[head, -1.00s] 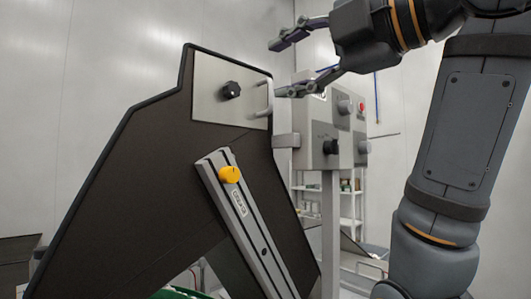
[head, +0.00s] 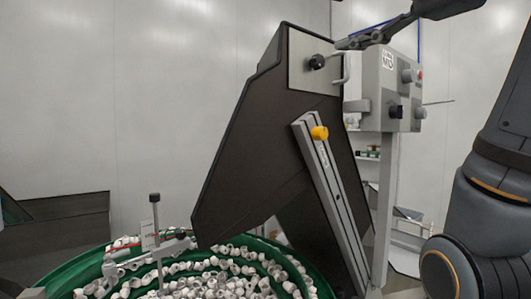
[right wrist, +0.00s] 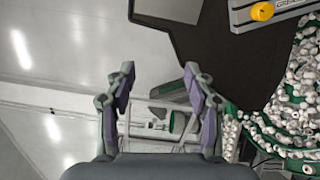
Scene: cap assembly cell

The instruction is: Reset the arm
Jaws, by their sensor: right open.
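My right arm (head: 500,190) stands at the right of the head view. My right gripper is partly in the head view at the top, where one finger shows in front of the upper right of the dark machine panel; the rest is cut off by the frame edge. In the right wrist view my right gripper (right wrist: 160,95) is open, its two fingers apart with nothing between them. My left gripper is not in any view.
A tall dark machine panel (head: 255,140) carries a slotted rail with a yellow knob (head: 319,133). A grey control box (head: 392,90) stands on a post to its right. A green bowl (head: 60,275) full of white caps (head: 225,275) lies below. Open space lies at the left.

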